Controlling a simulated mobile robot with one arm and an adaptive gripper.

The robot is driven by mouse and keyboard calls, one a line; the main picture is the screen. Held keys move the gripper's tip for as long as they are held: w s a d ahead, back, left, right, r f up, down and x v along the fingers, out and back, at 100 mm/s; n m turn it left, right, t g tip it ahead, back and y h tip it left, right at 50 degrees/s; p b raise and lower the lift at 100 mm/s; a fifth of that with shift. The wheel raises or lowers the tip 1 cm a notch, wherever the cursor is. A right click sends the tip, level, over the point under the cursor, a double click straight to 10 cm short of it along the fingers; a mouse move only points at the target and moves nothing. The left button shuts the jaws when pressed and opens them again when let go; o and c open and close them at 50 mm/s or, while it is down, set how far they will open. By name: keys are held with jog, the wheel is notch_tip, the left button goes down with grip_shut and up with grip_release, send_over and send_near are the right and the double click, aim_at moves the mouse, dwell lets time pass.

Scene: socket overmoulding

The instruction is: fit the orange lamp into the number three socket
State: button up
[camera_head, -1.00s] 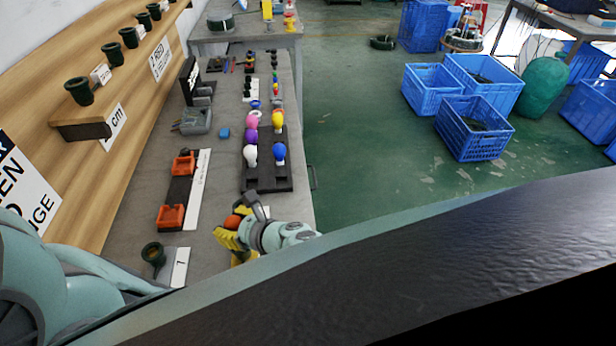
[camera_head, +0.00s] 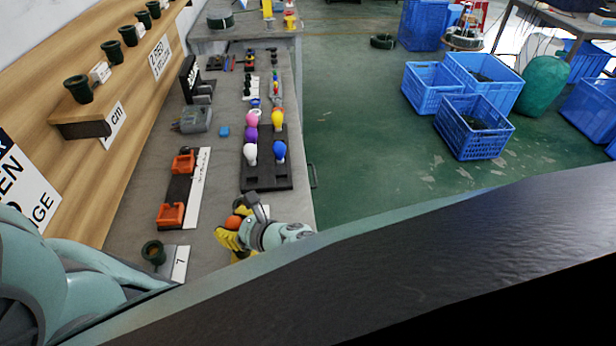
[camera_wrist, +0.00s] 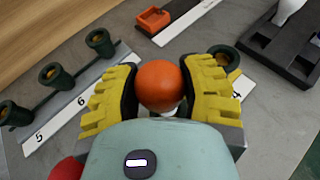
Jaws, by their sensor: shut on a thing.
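My gripper (camera_wrist: 159,92) has its yellow fingers shut on the orange lamp (camera_wrist: 159,84), whose round bulb shows between the fingertips. In the head view my gripper (camera_head: 230,236) holds the lamp (camera_head: 233,222) above the near part of the bench. In the wrist view several dark green sockets stand on numbered strips: a left row (camera_wrist: 55,76) with labels 5 and 6 readable, and one socket (camera_wrist: 226,57) just behind the right finger, its label partly hidden. I cannot make out a number three label. The lamp's base is mostly hidden.
A black rack (camera_head: 267,178) holds white, blue, purple, pink and yellow lamps. Orange holders (camera_head: 171,214) sit on a dark strip to its left. A wooden shelf (camera_head: 80,124) with more dark sockets runs along the left wall. A red round object (camera_wrist: 66,169) shows at the wrist view's lower left.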

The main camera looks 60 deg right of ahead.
jog(key=shift+f+b, duration=0.55)
jog(key=shift+f, duration=0.3)
jog(key=o, duration=1.1)
jog(key=v, duration=1.2)
